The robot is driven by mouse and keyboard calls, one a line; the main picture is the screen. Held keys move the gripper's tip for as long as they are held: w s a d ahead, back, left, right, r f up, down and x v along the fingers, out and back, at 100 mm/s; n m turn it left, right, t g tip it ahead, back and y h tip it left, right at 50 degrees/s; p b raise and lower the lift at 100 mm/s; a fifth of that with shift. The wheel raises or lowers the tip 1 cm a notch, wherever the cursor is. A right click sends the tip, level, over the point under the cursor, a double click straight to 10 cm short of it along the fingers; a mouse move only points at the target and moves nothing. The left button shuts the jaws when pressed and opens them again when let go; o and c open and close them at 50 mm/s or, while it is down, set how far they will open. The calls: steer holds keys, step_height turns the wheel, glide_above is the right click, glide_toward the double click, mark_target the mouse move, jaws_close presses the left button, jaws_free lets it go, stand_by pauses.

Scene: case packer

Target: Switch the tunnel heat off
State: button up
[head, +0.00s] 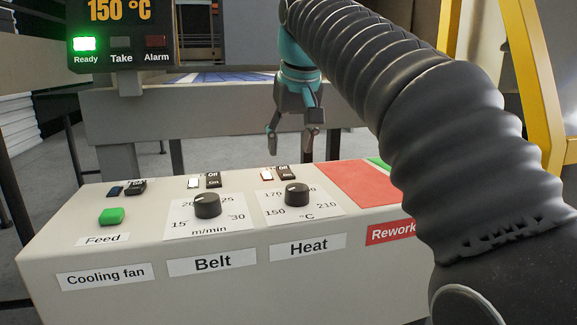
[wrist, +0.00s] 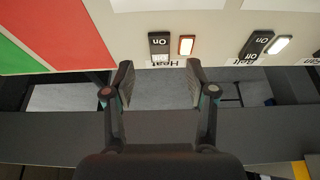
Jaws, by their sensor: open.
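The Heat rocker switch, black with Off/On marks, stands on the back part of the control panel in the head view (head: 285,172); it also shows in the wrist view (wrist: 159,46). Beside it is a red-rimmed lamp (head: 267,174), which looks lit in the wrist view (wrist: 186,45). The Heat knob (head: 297,195) sits in front, above the Heat label (head: 308,247). My gripper (head: 291,143) is open and empty, pointing down above and behind the Heat switch, apart from it. In the wrist view, the switch lies just beyond the gap between my fingertips (wrist: 160,76).
Left of Heat are the Belt switch (head: 213,180), its lit lamp (head: 194,183) and the Belt knob (head: 207,205). A green Feed button (head: 111,216) is further left. A red Rework area (head: 365,185) lies right. The display (head: 120,30) reads 150 °C with Ready lit green.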

mark_target(287, 173)
steer(key=b+x, duration=0.1)
steer(key=x, duration=0.5)
steer(key=shift+r, duration=0.1)
